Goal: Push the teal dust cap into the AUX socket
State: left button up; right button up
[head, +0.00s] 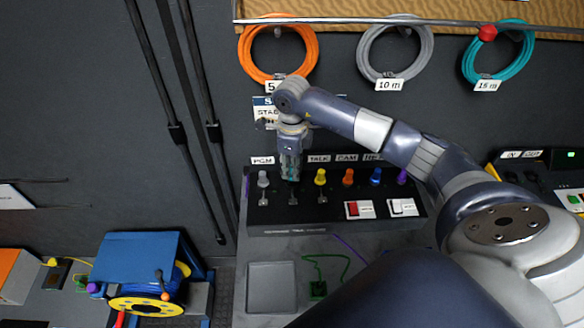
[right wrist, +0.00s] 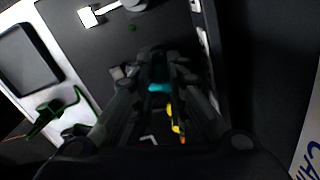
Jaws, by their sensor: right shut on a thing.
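My right gripper (head: 290,174) points down at the sloped black socket panel (head: 330,214), between the PGM and TALK positions. It is shut on the teal dust cap (right wrist: 160,88), which shows between the fingertips of the gripper (right wrist: 158,92) in the right wrist view. The gripper hides the label and socket beneath it, and no AUX label is readable. I cannot tell whether the cap touches a socket. My left gripper is out of view.
A grey cap (head: 263,178) stands left of the gripper and a yellow cap (head: 320,177) close to its right. Orange (head: 348,177) and blue (head: 375,176) caps follow. An empty grey tray (head: 272,287) and green connector (head: 318,290) lie in front.

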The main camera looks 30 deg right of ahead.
dwell(0.5)
jog(key=shift+f+b, duration=0.2)
jog(key=shift+b, duration=0.1)
jog(key=shift+f+b, duration=0.3)
jog(key=shift+f+b, duration=0.5)
jog(key=shift+f, duration=0.15)
jog(key=o, duration=0.8)
jog(key=shift+o, duration=0.2)
notch_tip(320, 180, up, 12)
jog(key=shift+r, duration=0.1)
